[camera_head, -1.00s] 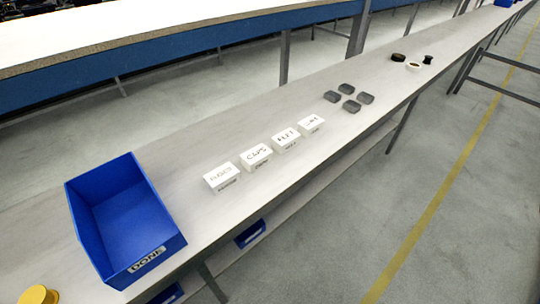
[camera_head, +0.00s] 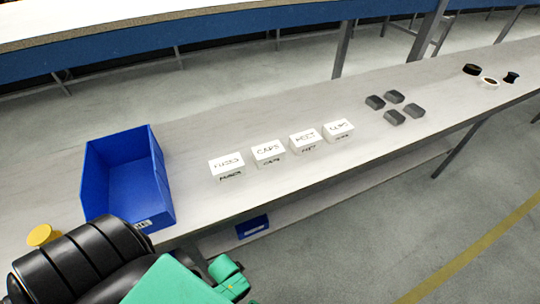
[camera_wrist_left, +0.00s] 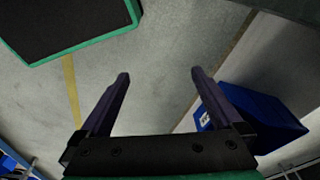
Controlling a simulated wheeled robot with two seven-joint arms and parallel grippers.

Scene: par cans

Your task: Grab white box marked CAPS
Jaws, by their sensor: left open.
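The white box marked CAPS (camera_head: 268,153) stands on the grey bench in the head view, second from the left in a row of white boxes. The box marked FUSES (camera_head: 227,166) is left of it, and two more white boxes (camera_head: 305,141) (camera_head: 338,130) are to its right. My left arm shows at the lower left of the head view, well apart from the boxes; its fingers are not clear there. In the left wrist view my left gripper (camera_wrist_left: 158,78) is open and empty, over the floor. My right gripper is not in view.
A blue bin (camera_head: 142,185) stands on the bench left of the boxes, close to my left arm. A yellow round thing (camera_head: 41,235) is at the far left. Several dark grey blocks (camera_head: 394,97) and small round items (camera_head: 489,81) lie farther right.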

